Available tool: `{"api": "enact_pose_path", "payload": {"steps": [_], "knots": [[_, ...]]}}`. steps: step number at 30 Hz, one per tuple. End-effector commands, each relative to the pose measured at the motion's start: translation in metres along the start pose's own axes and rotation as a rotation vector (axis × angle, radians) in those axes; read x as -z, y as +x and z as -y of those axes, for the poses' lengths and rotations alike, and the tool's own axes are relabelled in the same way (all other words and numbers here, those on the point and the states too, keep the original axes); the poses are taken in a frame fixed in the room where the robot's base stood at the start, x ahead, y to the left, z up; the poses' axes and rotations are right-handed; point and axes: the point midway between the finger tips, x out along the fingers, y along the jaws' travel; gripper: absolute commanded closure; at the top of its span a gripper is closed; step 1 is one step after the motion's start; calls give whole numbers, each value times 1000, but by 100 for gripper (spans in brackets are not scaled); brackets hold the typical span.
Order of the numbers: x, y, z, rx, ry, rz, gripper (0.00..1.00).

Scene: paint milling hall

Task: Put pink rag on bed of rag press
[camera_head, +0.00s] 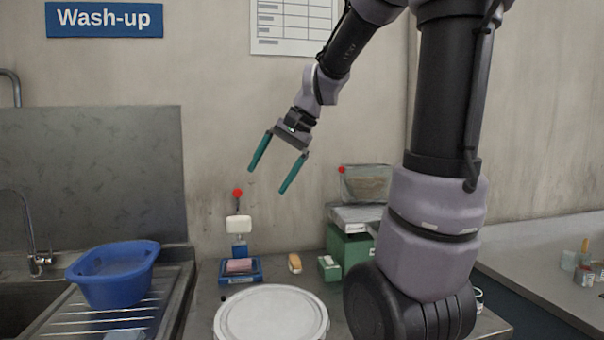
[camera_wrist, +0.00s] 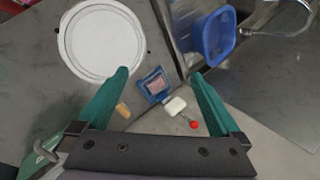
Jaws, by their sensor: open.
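The rag press (camera_head: 257,277) stands on the counter near the wall, with a blue base, a raised white pressing block (camera_head: 238,225) and a red-knobbed lever. The pink rag (camera_head: 240,266) lies flat on its blue bed, under the raised block. In the wrist view, the rag (camera_wrist: 155,86) sits within the blue frame of the press (camera_wrist: 145,87). My gripper (camera_head: 267,181) is open and empty, with teal fingers. It hangs in the air well above the press and touches nothing.
A white round lid (camera_head: 270,315) is in front of the press. A yellowish brush or sponge (camera_head: 295,263), a small green-and-white block (camera_head: 329,268) and a green scale (camera_head: 350,243) with a clear tub stand to the right. A blue basin (camera_head: 112,272) sits on the drainer at left.

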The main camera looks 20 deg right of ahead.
Motion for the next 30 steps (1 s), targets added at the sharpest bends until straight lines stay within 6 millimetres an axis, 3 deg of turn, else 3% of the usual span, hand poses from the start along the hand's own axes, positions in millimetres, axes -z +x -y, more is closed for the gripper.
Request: {"api": "enact_pose_path", "payload": {"steps": [6,12,18,30], "knots": [[-47,-35,-37,-25,-228,-188,0],[-72,-52,-67,-50,-389,-335,0],[-81,-57,-80,-64,-461,-402,0],[-81,-57,-81,-66,-466,-407,0]]}}
